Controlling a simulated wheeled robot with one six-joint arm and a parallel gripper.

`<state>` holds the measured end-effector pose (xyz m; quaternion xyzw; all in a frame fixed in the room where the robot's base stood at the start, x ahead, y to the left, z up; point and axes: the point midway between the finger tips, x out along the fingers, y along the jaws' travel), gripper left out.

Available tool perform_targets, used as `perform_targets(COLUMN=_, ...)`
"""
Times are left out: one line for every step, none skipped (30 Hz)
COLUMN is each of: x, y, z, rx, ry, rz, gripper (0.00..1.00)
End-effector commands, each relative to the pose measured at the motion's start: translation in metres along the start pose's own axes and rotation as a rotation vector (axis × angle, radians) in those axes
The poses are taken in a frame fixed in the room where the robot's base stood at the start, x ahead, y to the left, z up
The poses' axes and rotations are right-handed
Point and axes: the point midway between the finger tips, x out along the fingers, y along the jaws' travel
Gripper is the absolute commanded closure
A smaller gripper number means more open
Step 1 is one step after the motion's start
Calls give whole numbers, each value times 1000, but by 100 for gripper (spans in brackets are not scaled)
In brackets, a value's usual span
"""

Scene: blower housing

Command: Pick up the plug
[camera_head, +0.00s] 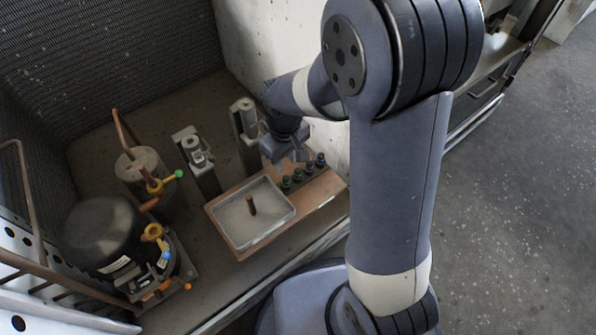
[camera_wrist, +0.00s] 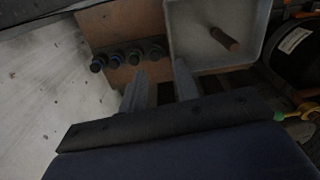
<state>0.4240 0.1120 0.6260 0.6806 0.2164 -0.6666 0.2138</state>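A short brown rod, which looks like the plug (camera_head: 251,205), stands or leans in a shallow pale tray (camera_head: 271,232). In the wrist view the rod (camera_wrist: 225,38) shows in the tray's upper right area. My gripper (camera_head: 297,156) hangs above the back of the wooden board, behind the tray and beside a row of dark pegs (camera_head: 298,176) with green and blue parts. In the wrist view its two fingers (camera_wrist: 160,76) are apart with nothing between them. They point toward the board between the pegs (camera_wrist: 135,56) and the tray (camera_wrist: 176,40).
The wooden board (camera_head: 334,187) carries the tray and pegs. Two grey upright fixtures (camera_head: 197,160) stand behind it. A black compressor (camera_head: 103,232) with copper pipes and a metal cylinder (camera_head: 145,172) are at left. A pale wall (camera_head: 255,45) rises behind.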

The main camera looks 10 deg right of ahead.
Motion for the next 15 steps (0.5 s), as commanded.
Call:
perform_targets(x=-7, y=10, z=0, rx=47, ry=9, rz=0, gripper=70)
perform_targets(x=-7, y=15, z=0, rx=78, ry=18, rz=1, gripper=70)
perform_targets(x=-6, y=23, z=0, rx=120, ry=32, rz=3, gripper=70)
perform_targets(x=-5, y=29, z=0, rx=150, ry=42, rz=6, gripper=70)
perform_targets(x=-4, y=34, z=0, rx=178, ry=52, rz=8, gripper=70)
perform_targets(x=-2, y=41, z=0, rx=213, ry=64, rz=11, gripper=70)
perform_targets(x=-1, y=45, z=0, rx=235, ry=72, rz=12, gripper=70)
perform_targets(x=0, y=49, z=0, rx=255, ry=80, rz=14, gripper=70)
perform_targets(x=2, y=52, z=0, rx=275, ry=88, rz=16, gripper=70)
perform_targets(x=5, y=54, z=0, rx=286, ry=92, rz=17, gripper=70)
perform_targets(x=9, y=56, z=0, rx=294, ry=94, rz=17, gripper=70)
perform_targets(x=15, y=57, z=0, rx=300, ry=97, rz=18, gripper=70)
perform_targets(x=20, y=57, z=-1, rx=302, ry=97, rz=18, gripper=70)
perform_targets(x=26, y=57, z=-1, rx=303, ry=97, rz=18, gripper=70)
perform_targets(x=33, y=58, z=-2, rx=302, ry=97, rz=18, gripper=70)
